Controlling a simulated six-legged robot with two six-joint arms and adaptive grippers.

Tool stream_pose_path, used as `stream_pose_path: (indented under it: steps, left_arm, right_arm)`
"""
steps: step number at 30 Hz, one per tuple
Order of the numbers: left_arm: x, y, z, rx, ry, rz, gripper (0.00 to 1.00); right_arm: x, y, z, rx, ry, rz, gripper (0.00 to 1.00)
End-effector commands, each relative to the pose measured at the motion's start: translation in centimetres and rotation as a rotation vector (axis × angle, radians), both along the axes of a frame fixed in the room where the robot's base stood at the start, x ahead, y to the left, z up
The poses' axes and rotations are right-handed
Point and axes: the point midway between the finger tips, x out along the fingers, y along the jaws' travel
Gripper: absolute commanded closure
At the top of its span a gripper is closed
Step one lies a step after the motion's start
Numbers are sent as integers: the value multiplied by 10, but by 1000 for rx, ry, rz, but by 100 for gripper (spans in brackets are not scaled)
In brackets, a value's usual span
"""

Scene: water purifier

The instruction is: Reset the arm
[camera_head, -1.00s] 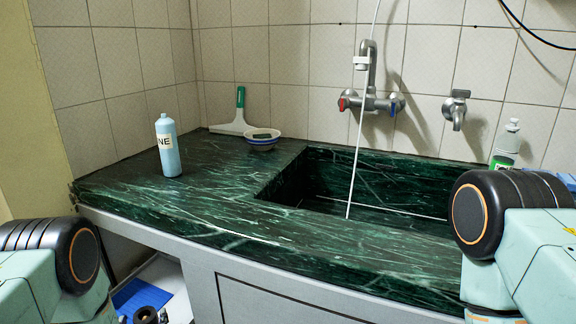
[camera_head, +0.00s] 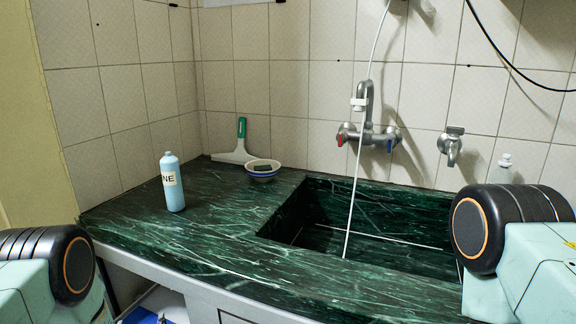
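My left arm shows at the lower left edge and my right arm at the lower right, each as a pale green link with a black, orange-ringed joint. Neither gripper is in the picture, so I cannot see whether they are open or shut. Both arms are in front of the green marble counter (camera_head: 150,232). No object is seen in contact with the arms.
A blue bottle (camera_head: 173,183) stands on the counter's left. A bowl (camera_head: 262,169) and a squeegee (camera_head: 238,145) are at the back. A tap (camera_head: 366,134) with a white tube (camera_head: 353,190) is above the sink (camera_head: 330,243). A second tap (camera_head: 452,146) is right.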

Motion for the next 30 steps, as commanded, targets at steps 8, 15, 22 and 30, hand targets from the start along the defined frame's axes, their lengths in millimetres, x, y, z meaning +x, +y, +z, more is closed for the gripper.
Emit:
stream_pose_path:
  steps: [8,15,22,30]
  left_arm:
    - [0,0,30,0,0,0,19]
    - [0,0,35,0,0,0,19]
    - [0,0,34,0,1,0,19]
    - [-2,-10,41,-8,10,-25,19]
  right_arm:
    - [0,0,26,0,0,0,60]
    - [0,0,29,0,0,0,60]
    - [0,0,29,0,0,0,60]
    - [3,-1,37,-1,-12,3,60]
